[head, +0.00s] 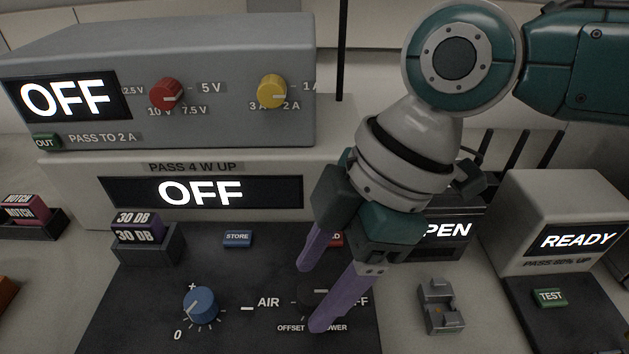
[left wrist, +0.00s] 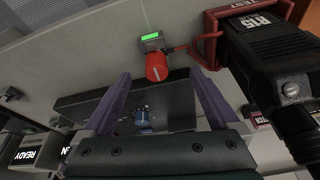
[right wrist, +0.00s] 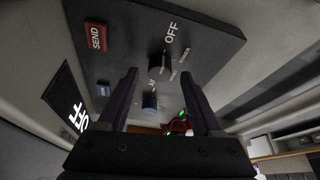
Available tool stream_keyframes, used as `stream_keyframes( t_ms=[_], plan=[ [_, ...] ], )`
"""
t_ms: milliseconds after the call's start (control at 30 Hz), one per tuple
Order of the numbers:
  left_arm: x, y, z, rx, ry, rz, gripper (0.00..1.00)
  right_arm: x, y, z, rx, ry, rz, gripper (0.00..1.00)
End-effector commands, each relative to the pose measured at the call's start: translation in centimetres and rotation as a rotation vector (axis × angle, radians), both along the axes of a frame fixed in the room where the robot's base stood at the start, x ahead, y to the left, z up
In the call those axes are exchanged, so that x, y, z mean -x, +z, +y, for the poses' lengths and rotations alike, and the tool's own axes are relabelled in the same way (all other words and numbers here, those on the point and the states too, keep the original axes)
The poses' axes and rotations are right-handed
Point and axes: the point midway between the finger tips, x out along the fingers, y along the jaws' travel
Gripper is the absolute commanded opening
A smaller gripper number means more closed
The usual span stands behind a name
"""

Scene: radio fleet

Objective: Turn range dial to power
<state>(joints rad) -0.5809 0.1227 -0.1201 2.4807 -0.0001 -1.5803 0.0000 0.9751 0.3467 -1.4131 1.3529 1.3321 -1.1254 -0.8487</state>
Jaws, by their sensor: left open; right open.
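The range dial is a black knob (right wrist: 158,67) on the dark panel, with AIR, OFF, POWER and OFFSET lettered around it. In the head view the knob (head: 318,291) is partly hidden behind my right gripper's fingers. A pale pointer line on it is only partly visible, so I cannot tell its setting exactly. My right gripper (head: 310,298) is open, its purple fingers on either side of the knob; contact is unclear. In the right wrist view the knob shows between the fingertips (right wrist: 158,74). My left gripper (left wrist: 161,76) is open and empty, away from the dial.
A blue dial (head: 201,306) sits left of the range dial, with a blue STORE button (head: 237,239) behind. A grey instrument (head: 200,85) reads OFF. A grey holder (head: 440,307) and a READY box (head: 560,205) stand right.

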Motion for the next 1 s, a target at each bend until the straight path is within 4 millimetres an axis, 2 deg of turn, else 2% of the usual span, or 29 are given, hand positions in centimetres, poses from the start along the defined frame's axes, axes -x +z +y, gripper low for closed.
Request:
stream_keyframes(
  t_ms=[100, 367, 900, 1000],
  plan=[
    [0.00, -0.18, -0.09, 0.004, 0.002, 0.001, 0.94, 0.08, -0.75, 0.30, 0.000, 0.001, 0.000, 0.67],
    [0.00, -0.15, -0.20, 0.008, 0.005, 0.000, 0.94, 0.09, -0.86, 0.34, 0.001, 0.001, -0.001, 0.67],
    [0.00, -0.18, -0.06, 0.002, 0.001, 0.000, 0.94, 0.08, -0.82, 0.33, 0.000, 0.000, 0.000, 0.07],
    [-0.01, -0.18, 0.02, 0.000, 0.000, 0.000, 0.94, 0.08, -0.81, 0.33, 0.000, 0.000, 0.000, 0.00]
  ],
)
